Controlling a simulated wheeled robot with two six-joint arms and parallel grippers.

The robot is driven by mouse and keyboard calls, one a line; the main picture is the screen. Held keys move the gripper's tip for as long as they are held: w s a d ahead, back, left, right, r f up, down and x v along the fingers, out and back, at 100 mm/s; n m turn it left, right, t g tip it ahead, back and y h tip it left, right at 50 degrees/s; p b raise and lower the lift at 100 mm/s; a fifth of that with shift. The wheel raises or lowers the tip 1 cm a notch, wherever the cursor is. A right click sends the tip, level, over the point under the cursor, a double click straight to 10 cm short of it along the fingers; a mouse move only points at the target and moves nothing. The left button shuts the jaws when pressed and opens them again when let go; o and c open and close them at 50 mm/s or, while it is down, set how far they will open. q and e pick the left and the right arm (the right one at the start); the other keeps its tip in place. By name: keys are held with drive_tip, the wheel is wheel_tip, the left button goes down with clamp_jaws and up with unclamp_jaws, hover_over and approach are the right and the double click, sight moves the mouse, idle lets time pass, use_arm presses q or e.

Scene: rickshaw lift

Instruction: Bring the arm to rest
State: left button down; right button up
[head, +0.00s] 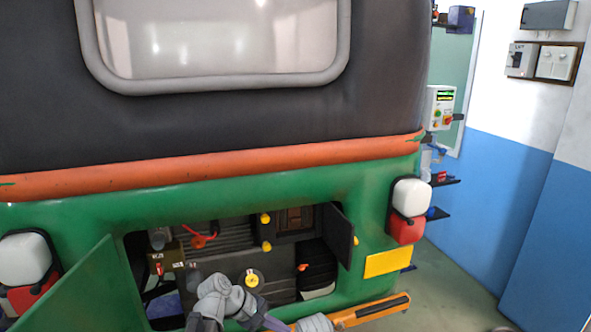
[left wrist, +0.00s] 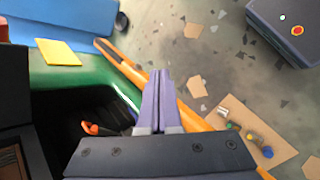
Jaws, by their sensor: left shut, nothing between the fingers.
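My left gripper (left wrist: 160,78) shows in the left wrist view with its two purple fingers pressed together, empty. It is in front of an orange bar (left wrist: 193,115); I cannot tell whether they touch. In the head view, grey joints of my arm show at the bottom, before the open rear compartment. The gripper's fingertips are not clear there. My right gripper is not in view.
The green and black rickshaw (head: 225,195) fills the head view, its rear compartment (head: 300,245) open. An open green panel (head: 80,290) is at left, a dark flap (head: 338,235) at right. The orange bar (head: 370,310) also shows here. A dark cabinet (left wrist: 285,30) stands on the floor.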

use_arm(q)
drive_tip(key=s+a+f+m+y, duration=0.3)
drive_tip(key=s+a+m+y, duration=0.1)
drive_tip(key=a, duration=0.2)
drive_tip(key=s+a+f+m+y, duration=0.3)
drive_tip(key=s+a+m+y, duration=0.15)
drive_tip(key=a, duration=0.25)
drive_tip(key=s+d+m+g+y, duration=0.1)
drive_tip(key=s+d+m, duration=0.3)
drive_tip(key=d, duration=0.6)
drive_tip(key=shift+s+d+r+g, duration=0.15)
drive_tip(key=shift+s+d+g, duration=0.2)
drive_tip(key=shift+s, duration=0.5)
drive_tip(key=shift+a+m, duration=0.1)
drive_tip(key=shift+m, duration=0.15)
